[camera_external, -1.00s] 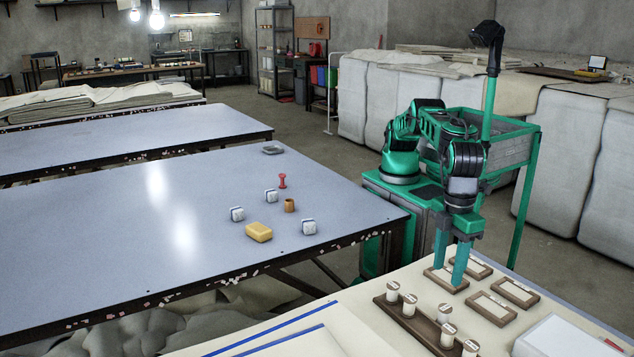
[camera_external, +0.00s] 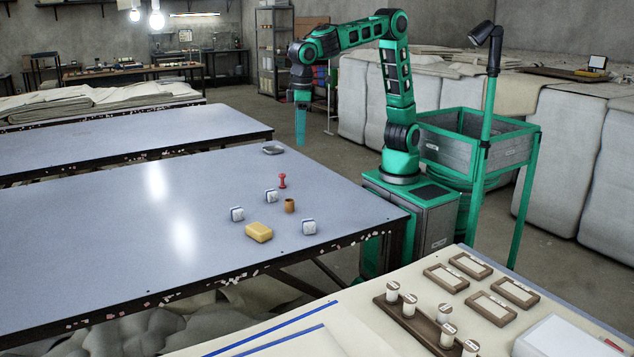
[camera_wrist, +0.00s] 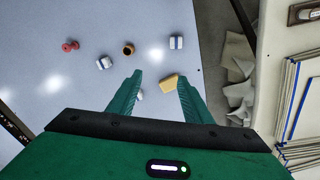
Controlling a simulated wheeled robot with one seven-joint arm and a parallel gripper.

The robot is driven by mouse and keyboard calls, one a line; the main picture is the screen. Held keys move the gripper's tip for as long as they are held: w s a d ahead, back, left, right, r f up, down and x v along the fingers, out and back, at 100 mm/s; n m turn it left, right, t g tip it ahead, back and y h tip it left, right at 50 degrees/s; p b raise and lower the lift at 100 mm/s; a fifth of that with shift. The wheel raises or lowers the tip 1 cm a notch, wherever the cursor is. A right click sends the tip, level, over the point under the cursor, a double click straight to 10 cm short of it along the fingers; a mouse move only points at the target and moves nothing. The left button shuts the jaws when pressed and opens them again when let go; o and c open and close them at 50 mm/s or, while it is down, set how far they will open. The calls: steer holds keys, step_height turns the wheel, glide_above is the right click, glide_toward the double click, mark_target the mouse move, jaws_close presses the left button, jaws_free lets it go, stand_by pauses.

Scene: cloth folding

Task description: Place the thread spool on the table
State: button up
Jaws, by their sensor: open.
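The blue-grey table (camera_external: 110,255) bears a red spool-shaped piece (camera_external: 282,181) standing near its right side; it also shows in the wrist view (camera_wrist: 70,46). Several white cylinders that look like thread spools, one of them here (camera_external: 409,304), stand in a brown rack (camera_external: 424,330) on the cream table. I cannot tell which piece is the task's spool. My gripper (camera_external: 301,140) hangs fingers down, high near the blue-grey table's far right corner. In the wrist view my gripper (camera_wrist: 159,78) is open, with nothing held between its fingers.
Near the red piece are a brown ring-like piece (camera_external: 289,205), a yellow block (camera_external: 259,232) and several white-and-blue blocks (camera_external: 308,227). A grey dish (camera_external: 272,150) lies at the far corner. Brown frames (camera_external: 446,278) lie by the rack. The blue-grey table's left part is clear.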

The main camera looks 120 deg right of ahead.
steer(key=s+d, duration=0.8)
steer(key=d, duration=0.1)
steer(key=s+d+f, duration=0.3)
steer(key=s, duration=0.6)
steer(key=s+d+f+m, duration=0.1)
steer(key=s+d+f, duration=0.2)
steer(key=s, duration=0.6)
steer(key=s+d+f+y, duration=0.1)
steer(key=s+d+f, duration=0.2)
steer(key=s, duration=0.6)
steer(key=shift+s+d+m, duration=0.3)
steer(key=shift+s, duration=0.1)
steer(key=shift+w+f, duration=0.15)
